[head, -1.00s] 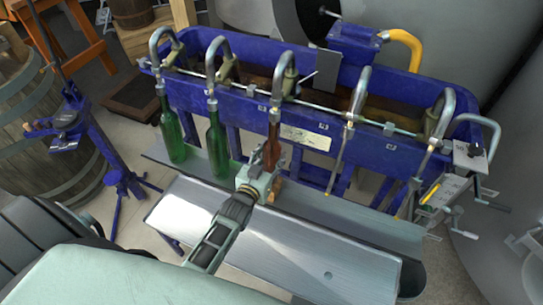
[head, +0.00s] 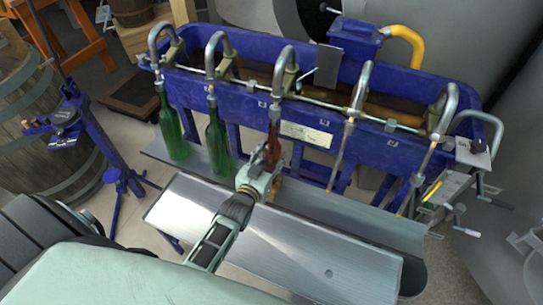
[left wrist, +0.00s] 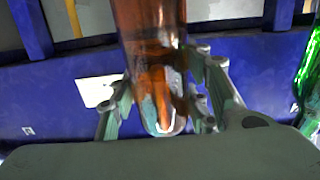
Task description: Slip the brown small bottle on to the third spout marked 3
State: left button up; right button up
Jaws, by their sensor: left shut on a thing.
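The brown bottle (head: 273,143) stands upright at the third spout (head: 287,62) from the left. Its neck top meets the spout's lower end in the head view; I cannot tell how far the spout goes inside. My left gripper (head: 262,172) is shut around the bottle's lower part. In the left wrist view, the brown bottle (left wrist: 152,40) lies between the fingers of my left gripper (left wrist: 160,100), and its mouth is out of sight. My right gripper is not in view.
Green bottles (head: 171,130) (head: 216,140) hang at the first two spouts. The fourth spout (head: 361,85) and fifth spout (head: 444,112) have no bottles. The blue trough (head: 235,103) stands behind, and a metal shelf (head: 330,210) runs below.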

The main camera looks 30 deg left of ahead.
pick_arm(q)
jog(key=o, duration=1.5)
jog(key=shift+s+f, duration=0.15)
jog(key=shift+s, duration=0.2)
jog(key=s, duration=0.3)
jog(key=s+r, duration=0.1)
jog(key=s, duration=0.3)
jog(key=s+r, duration=0.1)
jog(key=s, duration=0.3)
jog(key=shift+s+d, duration=0.15)
jog(key=shift+d, duration=0.2)
